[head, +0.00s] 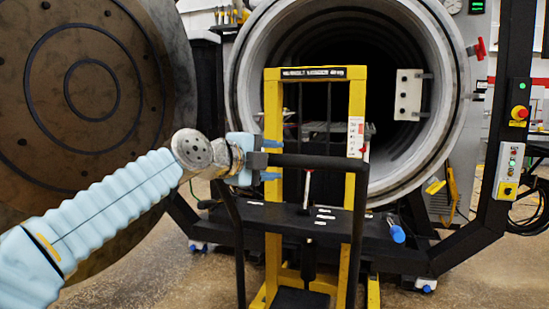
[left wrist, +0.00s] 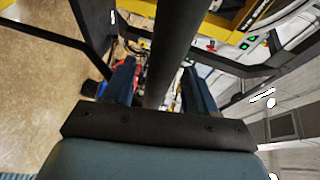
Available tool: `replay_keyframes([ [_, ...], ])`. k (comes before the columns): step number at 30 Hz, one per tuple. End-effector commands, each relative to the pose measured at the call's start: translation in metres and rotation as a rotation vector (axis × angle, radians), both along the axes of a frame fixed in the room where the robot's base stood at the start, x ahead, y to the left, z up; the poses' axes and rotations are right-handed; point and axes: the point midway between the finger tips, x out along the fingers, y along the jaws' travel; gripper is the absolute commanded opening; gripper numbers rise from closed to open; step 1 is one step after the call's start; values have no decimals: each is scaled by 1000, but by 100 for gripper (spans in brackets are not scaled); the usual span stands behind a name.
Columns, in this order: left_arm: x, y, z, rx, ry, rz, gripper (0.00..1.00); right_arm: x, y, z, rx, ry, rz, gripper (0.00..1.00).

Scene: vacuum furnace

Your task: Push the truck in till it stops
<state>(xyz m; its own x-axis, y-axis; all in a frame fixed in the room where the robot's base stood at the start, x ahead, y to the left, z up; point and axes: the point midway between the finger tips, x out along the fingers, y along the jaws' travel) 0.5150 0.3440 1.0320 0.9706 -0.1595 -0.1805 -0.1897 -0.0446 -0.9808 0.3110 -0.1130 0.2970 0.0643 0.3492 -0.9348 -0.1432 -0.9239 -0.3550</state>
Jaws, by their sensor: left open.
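The truck (head: 357,110) is a yellow-framed lift truck standing upright in front of the open furnace mouth (head: 240,75). Its black push handle (head: 315,162) crosses the front of the frame. My left gripper (head: 275,160) is at the left end of this handle with its fingers open, one above and one below the bar. In the left wrist view the black bar (left wrist: 167,60) runs between the two spread fingers of my left gripper (left wrist: 160,75). Whether either finger touches the bar I cannot tell. My right gripper is not in view.
The big round furnace door (head: 135,75) stands swung open at the left. A black stand (head: 460,255) with a control box (head: 508,172) and red stop button (head: 519,113) is at the right. A blue-tipped part (head: 397,234) sticks out low beside the truck. Floor is bare at lower left.

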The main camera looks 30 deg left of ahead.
Motion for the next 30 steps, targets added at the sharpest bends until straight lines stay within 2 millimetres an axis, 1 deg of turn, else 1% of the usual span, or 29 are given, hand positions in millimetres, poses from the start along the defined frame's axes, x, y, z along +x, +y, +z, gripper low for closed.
replay_keyframes([
  [1,5,-1,-1,0,1,-1,57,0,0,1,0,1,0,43],
  [4,10,-2,-2,-1,0,-1,57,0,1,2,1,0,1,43],
  [12,11,-2,-2,-1,0,-1,57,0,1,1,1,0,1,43],
  [14,11,-2,-2,-1,0,-1,49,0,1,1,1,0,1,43],
  [21,11,-2,-2,-1,0,-1,12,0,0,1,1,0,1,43],
  [24,11,-2,-3,-1,1,-1,0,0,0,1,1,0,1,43],
  [30,11,-2,-3,-1,1,-1,0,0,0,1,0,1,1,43],
])
